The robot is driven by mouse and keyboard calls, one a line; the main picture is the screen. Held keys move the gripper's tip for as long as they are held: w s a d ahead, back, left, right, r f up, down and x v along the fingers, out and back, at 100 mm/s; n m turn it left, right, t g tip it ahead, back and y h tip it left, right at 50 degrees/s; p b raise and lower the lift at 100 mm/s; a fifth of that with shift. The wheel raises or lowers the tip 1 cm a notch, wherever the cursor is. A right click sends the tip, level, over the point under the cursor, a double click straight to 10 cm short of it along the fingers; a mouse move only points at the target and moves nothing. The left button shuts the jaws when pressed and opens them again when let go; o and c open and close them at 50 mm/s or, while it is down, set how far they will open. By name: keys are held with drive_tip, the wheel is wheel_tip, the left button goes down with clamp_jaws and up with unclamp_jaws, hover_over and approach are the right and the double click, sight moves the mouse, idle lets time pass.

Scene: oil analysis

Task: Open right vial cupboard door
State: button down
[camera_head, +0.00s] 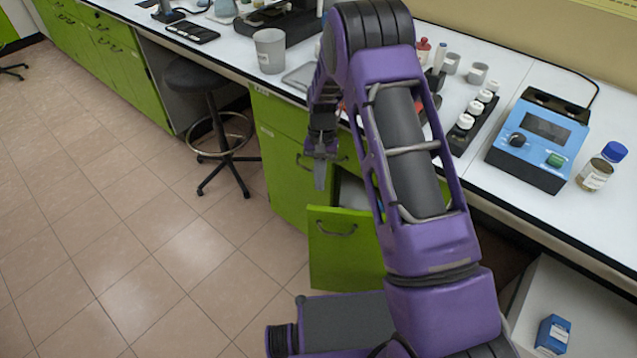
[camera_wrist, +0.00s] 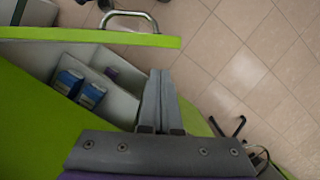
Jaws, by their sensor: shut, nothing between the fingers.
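The green cupboard front (camera_head: 345,262) with its dark bar handle (camera_head: 337,229) stands out from the cabinet under the bench. An opening shows behind it, with a pale interior (camera_head: 352,193). In the wrist view its green top edge (camera_wrist: 85,36) and metal handle (camera_wrist: 130,15) cross the upper left. Behind it, blue-and-white boxes (camera_wrist: 92,95) lie in the white interior (camera_wrist: 120,103). My gripper (camera_head: 320,187) is shut and empty, above and left of the front, apart from the handle. Its fingers (camera_wrist: 162,74) point toward the front in the wrist view. My arm hides part of the cabinet.
The white bench (camera_head: 225,45) holds a grey beaker (camera_head: 269,50), a blue instrument (camera_head: 540,138) and a blue-capped jar (camera_head: 601,167). A stool (camera_head: 222,130) stands left of the cabinet. A blue box (camera_head: 552,334) sits lower right. The tiled floor (camera_head: 130,240) at left is clear.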

drive_tip(key=x, duration=0.7)
drive_tip(key=shift+f+b, duration=0.25)
drive_tip(key=shift+b, duration=0.1)
drive_tip(key=shift+s, duration=0.15)
